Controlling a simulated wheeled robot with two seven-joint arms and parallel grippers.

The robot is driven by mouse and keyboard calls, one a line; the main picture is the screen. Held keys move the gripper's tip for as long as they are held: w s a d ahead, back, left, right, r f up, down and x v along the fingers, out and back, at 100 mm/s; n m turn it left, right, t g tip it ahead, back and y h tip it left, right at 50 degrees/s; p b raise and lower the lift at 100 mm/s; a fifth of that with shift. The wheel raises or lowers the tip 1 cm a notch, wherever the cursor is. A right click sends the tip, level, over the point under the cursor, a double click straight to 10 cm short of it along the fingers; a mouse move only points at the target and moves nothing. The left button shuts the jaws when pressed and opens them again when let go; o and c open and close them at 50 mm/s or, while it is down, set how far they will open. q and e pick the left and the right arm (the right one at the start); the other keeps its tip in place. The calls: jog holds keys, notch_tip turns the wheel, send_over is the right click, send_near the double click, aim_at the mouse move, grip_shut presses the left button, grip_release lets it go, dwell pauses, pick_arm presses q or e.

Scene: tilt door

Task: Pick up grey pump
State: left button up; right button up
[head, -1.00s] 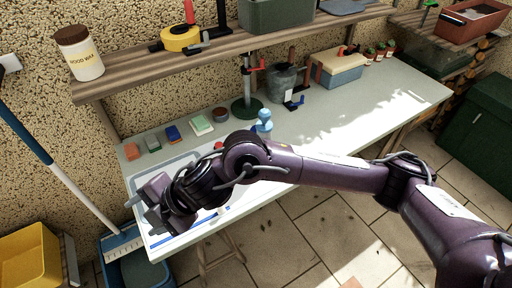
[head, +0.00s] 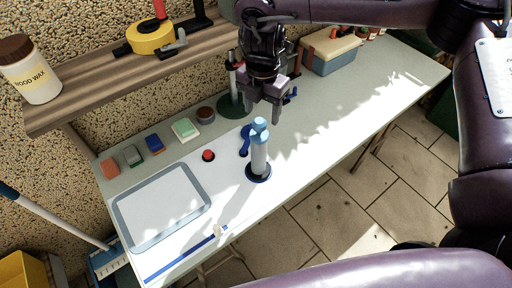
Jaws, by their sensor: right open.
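The grey pump (head: 259,157) stands upright on the workbench (head: 318,135). My right gripper (head: 263,112) points down just above and behind the pump's top in the picture. I cannot tell whether a finger touches the pump. My left gripper is out of view.
A blue-handled item (head: 245,140) lies close behind the pump, with a red button (head: 208,155) to its left. A grey tray (head: 160,205) is at the left. A toolbox (head: 331,52) stands behind. The bench right of the pump is clear.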

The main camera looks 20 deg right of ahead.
aim_at(259, 120)
jog(key=shift+s+a+f+p, duration=0.1)
jog(key=shift+s+f+p, duration=0.1)
jog(key=shift+f+p, duration=0.35)
jog(key=shift+s+a+f+p, duration=0.1)
jog(key=shift+s+f+p, duration=0.15)
jog(key=shift+f, duration=0.45)
jog(key=f, duration=0.1)
jog(key=w+f+p, duration=0.1)
jog(key=f, duration=0.1)
jog(key=shift+a, duration=0.1)
jog(key=shift+f+p, duration=0.35)
jog(key=shift+f, duration=0.35)
jog(key=shift+s, duration=0.1)
jog(key=shift+c, duration=0.6)
jog(key=c, duration=0.5)
jog(key=shift+c, duration=1.1)
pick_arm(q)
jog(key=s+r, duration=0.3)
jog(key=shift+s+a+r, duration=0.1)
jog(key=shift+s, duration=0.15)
pick_arm(e)
grip_shut()
